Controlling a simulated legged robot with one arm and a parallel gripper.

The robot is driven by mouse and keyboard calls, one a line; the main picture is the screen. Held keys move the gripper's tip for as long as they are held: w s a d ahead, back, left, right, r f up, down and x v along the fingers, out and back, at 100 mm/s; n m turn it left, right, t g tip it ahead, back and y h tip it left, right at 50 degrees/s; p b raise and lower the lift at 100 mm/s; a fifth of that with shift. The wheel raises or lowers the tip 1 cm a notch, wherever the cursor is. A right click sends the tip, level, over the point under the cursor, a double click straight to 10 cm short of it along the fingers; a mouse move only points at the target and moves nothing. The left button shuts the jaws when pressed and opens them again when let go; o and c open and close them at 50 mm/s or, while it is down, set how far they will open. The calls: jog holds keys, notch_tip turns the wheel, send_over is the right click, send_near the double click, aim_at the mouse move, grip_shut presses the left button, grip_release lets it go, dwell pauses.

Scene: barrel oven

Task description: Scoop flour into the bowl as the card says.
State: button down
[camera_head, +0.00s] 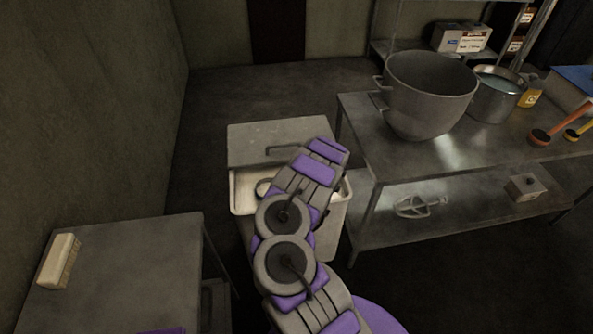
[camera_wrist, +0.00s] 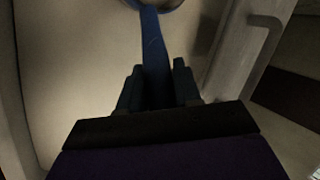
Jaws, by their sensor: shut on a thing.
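My gripper (camera_wrist: 157,85) is shut on the blue handle of a scoop (camera_wrist: 153,40) in the wrist view. The scoop's head is only partly in view at the top edge. Pale flour (camera_wrist: 75,65) fills much of that view. In the head view my arm reaches into the pale flour bin (camera_head: 239,207), whose grey lid (camera_head: 262,143) shows behind the opening; my gripper is hidden there by the arm. A large grey metal bowl (camera_head: 425,95) with side handles stands on the metal table at the right. I cannot make out a card.
The metal table (camera_head: 440,155) also holds a steel pot (camera_head: 497,98), a yellow container (camera_head: 532,92), an orange scoop (camera_head: 560,128) and a yellow one (camera_head: 580,132). A mixer paddle (camera_head: 420,206) lies on its lower shelf. A pale block (camera_head: 58,262) lies on the left table (camera_head: 130,270).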

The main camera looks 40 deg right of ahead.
jog(key=shift+f, duration=1.25)
jog(key=shift+f, duration=0.95)
notch_tip(320, 180, up, 21)
jog(key=p, duration=1.5)
jog(key=shift+r, duration=0.2)
jog(key=shift+w, duration=0.1)
